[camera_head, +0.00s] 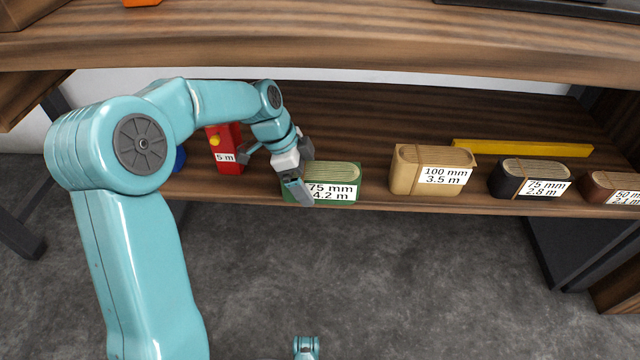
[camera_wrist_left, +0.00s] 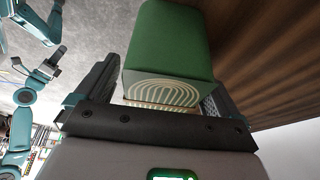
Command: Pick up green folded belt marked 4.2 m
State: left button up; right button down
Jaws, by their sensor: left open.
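The green folded belt (camera_head: 345,190) lies on the lower wooden shelf, with a white label reading 75 mm, 4.2 m. My left gripper (camera_head: 303,178) is at its left end in the head view, partly in front of the belt and its label. In the left wrist view the green belt (camera_wrist_left: 172,50) shows its pale folded layers between the two open fingers (camera_wrist_left: 158,88). Whether either finger touches the belt, I cannot tell. My right gripper cannot be made out for certain in the head view.
On the same shelf are a tan belt (camera_head: 405,172) marked 3.5 m, a black belt (camera_head: 508,182) marked 2.8 m and a brown belt (camera_head: 598,187). The upper shelf (camera_head: 340,45) overhangs.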

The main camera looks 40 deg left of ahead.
pick_arm(q)
jog(key=w+d+b, duration=0.1)
jog(key=w+d+f, duration=0.1)
jog(key=d, duration=0.1)
jog(key=shift+f+b, duration=0.1)
jog(key=shift+b, duration=0.3)
pick_arm(e)
jog(key=shift+w+d+f+t, duration=0.15)
jog(key=shift+w+f, duration=0.25)
jog(key=shift+f, duration=0.15)
jog(key=shift+w+d+f+t, duration=0.1)
jog(key=shift+w+f+t, duration=0.05)
jog(key=shift+w+f, duration=0.35)
jog(key=shift+s, duration=0.15)
pick_arm(q)
jog(key=shift+f, duration=0.25)
pick_arm(e)
jog(key=shift+f, duration=0.1)
pick_arm(q)
jog(key=c, duration=1.7)
jog(key=shift+r, duration=0.1)
jog(key=shift+c, duration=0.4)
